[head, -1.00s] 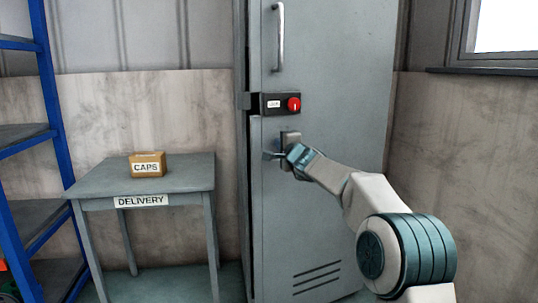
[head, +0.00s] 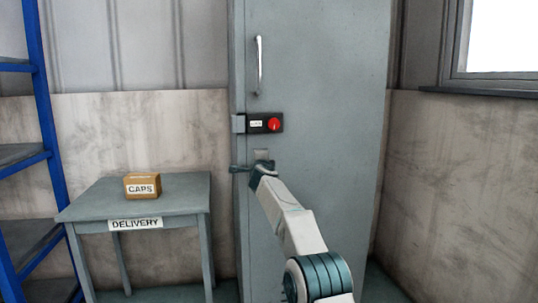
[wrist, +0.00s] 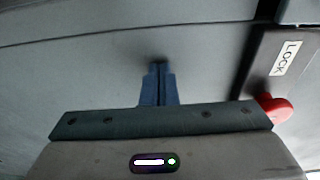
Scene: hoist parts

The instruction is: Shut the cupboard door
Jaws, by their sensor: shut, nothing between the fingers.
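The grey cupboard door (head: 330,130) stands upright and looks flush with its frame in the head view; no dark gap shows along its left edge. It has a silver bar handle (head: 259,65) and a black lock plate with a red knob (head: 274,125). My gripper (head: 262,166) is at the door's left side, just below the lock plate. In the wrist view my gripper's blue fingers (wrist: 158,84) are together, with tips against or very near the grey door surface (wrist: 90,80). The red knob (wrist: 275,108) and LOCK label show at the right there.
A grey table (head: 185,199) marked DELIVERY stands left of the cupboard with a brown CAPS box (head: 142,185) on it. A blue shelf rack (head: 47,110) is at the far left. A window (head: 500,40) is at the upper right.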

